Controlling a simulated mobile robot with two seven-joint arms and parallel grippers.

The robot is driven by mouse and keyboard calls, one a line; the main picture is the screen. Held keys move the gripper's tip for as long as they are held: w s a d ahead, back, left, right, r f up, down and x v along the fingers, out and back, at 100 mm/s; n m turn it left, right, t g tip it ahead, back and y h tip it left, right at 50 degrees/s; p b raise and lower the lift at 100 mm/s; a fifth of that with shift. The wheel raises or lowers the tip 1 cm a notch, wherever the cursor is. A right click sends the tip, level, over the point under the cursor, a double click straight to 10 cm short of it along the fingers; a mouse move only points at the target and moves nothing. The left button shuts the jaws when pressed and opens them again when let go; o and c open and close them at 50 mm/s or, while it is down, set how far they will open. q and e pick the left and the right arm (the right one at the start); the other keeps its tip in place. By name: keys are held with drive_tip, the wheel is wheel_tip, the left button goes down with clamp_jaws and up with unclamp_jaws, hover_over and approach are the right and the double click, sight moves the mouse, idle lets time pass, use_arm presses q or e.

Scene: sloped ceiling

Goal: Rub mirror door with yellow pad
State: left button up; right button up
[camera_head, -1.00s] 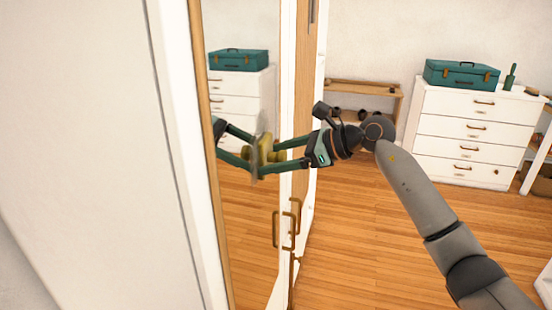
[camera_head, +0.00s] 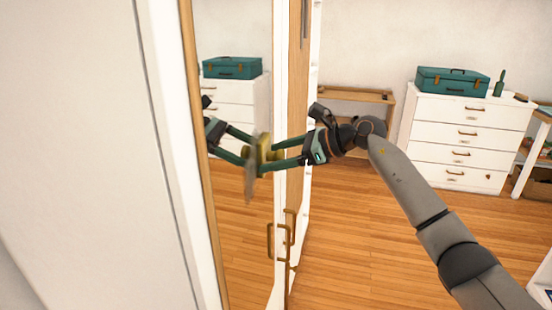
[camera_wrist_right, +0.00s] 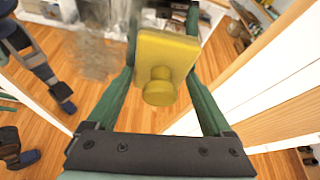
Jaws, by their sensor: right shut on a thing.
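The mirror door (camera_head: 225,200) stands at the left of the head view, in a wooden frame, and reflects the room and my right arm. A grey smudge (camera_head: 250,180) shows on the mirror just below and left of the pad. In the right wrist view the pad (camera_wrist_right: 168,50) sits between the green fingers, with the smudge (camera_wrist_right: 97,52) to its left. My left gripper is not in view.
A bronze door handle (camera_head: 278,242) is below the gripper at the door's edge. A white chest of drawers (camera_head: 460,135) with a teal case (camera_head: 452,82) stands at the back right. A low wooden shelf (camera_head: 352,94) is behind. The wooden floor (camera_head: 350,250) is clear.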

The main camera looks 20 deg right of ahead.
sight(267, 145)
drive_tip(key=shift+s+a+b, duration=0.4)
drive_tip(key=shift+s+a, duration=0.3)
drive_tip(key=shift+s, duration=0.2)
drive_tip(key=shift+s+a+r+b, duration=0.1)
drive_tip(key=shift+s+a+b, duration=0.2)
drive_tip(key=shift+s+a, duration=0.8)
drive_tip(key=shift+s+a+f+b, duration=0.1)
drive_tip(key=shift+s+a+b, duration=0.4)
drive_tip(key=shift+s, duration=1)
drive_tip(key=shift+s+a+r+b, duration=0.1)
drive_tip(key=shift+s+a, duration=0.9)
drive_tip(key=shift+s, duration=0.3)
drive_tip(key=shift+r+p, duration=1.1)
drive_tip(key=shift+r, duration=0.5)
drive_tip(key=shift+w+d+p, duration=0.2)
drive_tip(key=shift+w+d, duration=0.35)
drive_tip(key=shift+w, duration=0.3)
drive_tip(key=shift+w+d+p, duration=0.15)
drive_tip(key=shift+w+d, duration=0.4)
drive_tip(key=shift+w, duration=0.25)
drive_tip(key=shift+w+d+p, duration=0.4)
drive_tip(key=shift+w+d, duration=0.3)
drive_tip(key=shift+w, duration=0.35)
drive_tip(key=shift+w+d+p, duration=0.45)
drive_tip(key=shift+w+d, duration=0.25)
drive_tip(key=shift+w, duration=0.4)
drive_tip(key=shift+w+d+p, duration=0.4)
drive_tip(key=shift+w+d, duration=0.3)
drive_tip(key=shift+w, duration=0.35)
